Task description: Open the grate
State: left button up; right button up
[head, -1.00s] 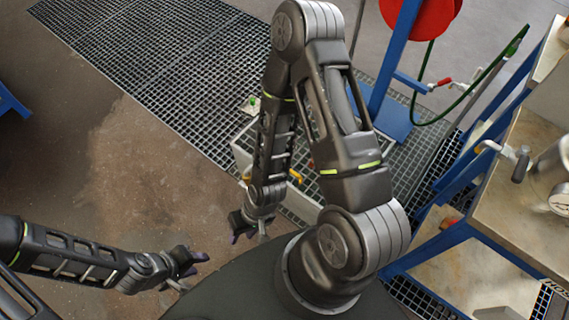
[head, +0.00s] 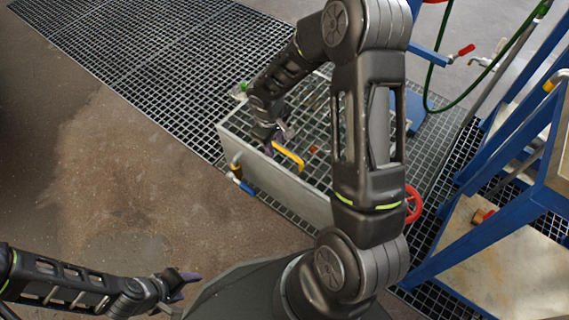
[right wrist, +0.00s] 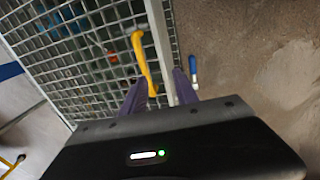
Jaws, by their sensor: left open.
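The grate (head: 312,128) is a metal grid over a grey box (head: 290,192) on the floor; it lies flat as far as I can see. A yellow handle (head: 288,156) is on it near the box's front wall. In the right wrist view, the grate (right wrist: 85,62) and yellow handle (right wrist: 142,62) lie just beyond my right gripper (right wrist: 160,88). Its purple fingers are apart, with the handle's lower end and the box edge between them in the picture; contact cannot be told. My left gripper (head: 186,284) is open and empty at lower left, away from the box.
A valve with a blue lever (head: 243,185) projects from the box's front left. A red handwheel (head: 413,204) is right of my right arm. A blue-framed bench (head: 470,240) stands at right, with a green hose (head: 490,75) behind. The brown floor at left is clear.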

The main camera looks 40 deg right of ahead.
aim_at(285, 151)
pick_arm(q)
jog(key=shift+f, duration=0.75)
pick_arm(e)
jog(key=d, duration=0.1)
jog(key=d+h, duration=0.1)
jog(key=shift+w+d+r, duration=0.15)
jog(key=shift+w+d, duration=0.2)
jog(key=shift+d, duration=0.05)
jog(key=f+b, duration=0.1)
jog(key=f, duration=0.1)
jog(key=d+f+b, duration=0.1)
jog(key=f, duration=0.2)
jog(key=f+b, duration=0.1)
jog(key=f, duration=0.1)
jog(key=shift+w+d+f, duration=0.2)
jog(key=shift+w+f, duration=0.05)
jog(key=shift+f, duration=0.15)
pick_arm(q)
jog(key=f, duration=0.3)
jog(key=shift+w+a, duration=0.1)
jog(key=shift+w, duration=0.25)
pick_arm(e)
jog(key=shift+c, duration=0.4)
grip_shut()
